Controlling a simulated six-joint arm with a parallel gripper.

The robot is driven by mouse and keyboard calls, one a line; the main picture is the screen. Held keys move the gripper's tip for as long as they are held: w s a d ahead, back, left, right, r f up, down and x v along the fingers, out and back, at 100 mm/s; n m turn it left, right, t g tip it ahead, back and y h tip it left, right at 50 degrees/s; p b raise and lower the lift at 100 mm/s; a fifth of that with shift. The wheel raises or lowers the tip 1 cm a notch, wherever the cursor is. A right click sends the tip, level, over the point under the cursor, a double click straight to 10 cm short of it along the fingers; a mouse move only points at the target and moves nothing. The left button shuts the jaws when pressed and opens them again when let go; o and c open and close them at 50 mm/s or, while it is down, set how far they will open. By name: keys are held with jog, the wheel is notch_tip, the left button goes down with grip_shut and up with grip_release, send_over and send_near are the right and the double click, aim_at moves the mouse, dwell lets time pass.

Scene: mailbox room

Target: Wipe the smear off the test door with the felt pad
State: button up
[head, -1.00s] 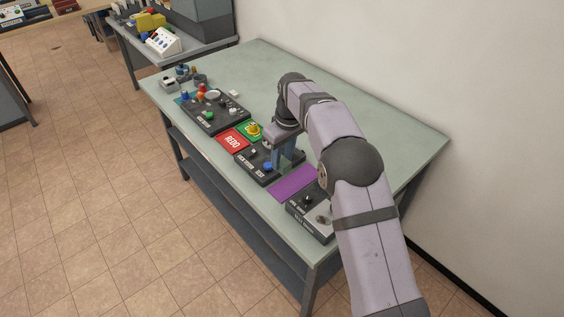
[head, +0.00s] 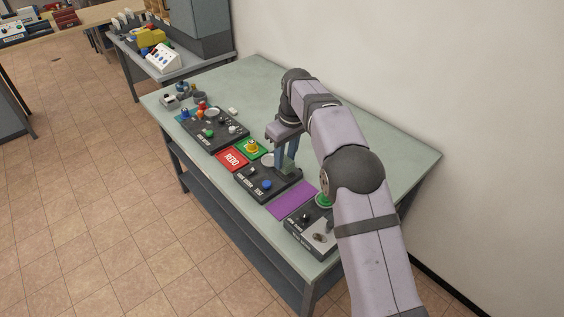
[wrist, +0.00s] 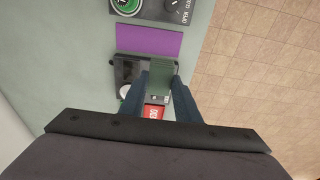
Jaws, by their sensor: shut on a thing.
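My gripper (head: 286,166) is over the right-rear part of a black panel (head: 252,188) in the middle of the bench's front row. In the wrist view my gripper (wrist: 161,86) has its two blue fingers shut on a flat grey-green block, which looks like the felt pad (wrist: 160,72). The block covers part of the panel. I cannot tell whether it touches the panel. I cannot make out the test door or a smear for certain.
A purple mat (head: 292,200) and a grey-black control box (head: 312,232) lie to the right. A red REDO plate (head: 231,159), a green plate with a yellow button (head: 251,148) and another black panel (head: 213,130) lie to the left. The rear of the bench is clear up to the wall.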

jog(key=s+d+r+p, duration=0.4)
jog(key=s+d+p, duration=0.1)
jog(key=s+p, duration=0.2)
jog(key=s+d+f+m, duration=0.1)
jog(key=s+f+m, duration=0.1)
jog(key=f+m, duration=0.2)
jog(key=s+d+f+m+h, duration=0.1)
jog(key=s+d+f+m, duration=0.1)
jog(key=s+f+m, duration=0.1)
notch_tip(320, 180, down, 3)
jog(key=shift+s+d+r+m+t+p, duration=0.1)
jog(key=shift+s+d+m+t+p, duration=0.3)
jog(key=shift+m, duration=0.5)
jog(key=shift+w+a, duration=0.15)
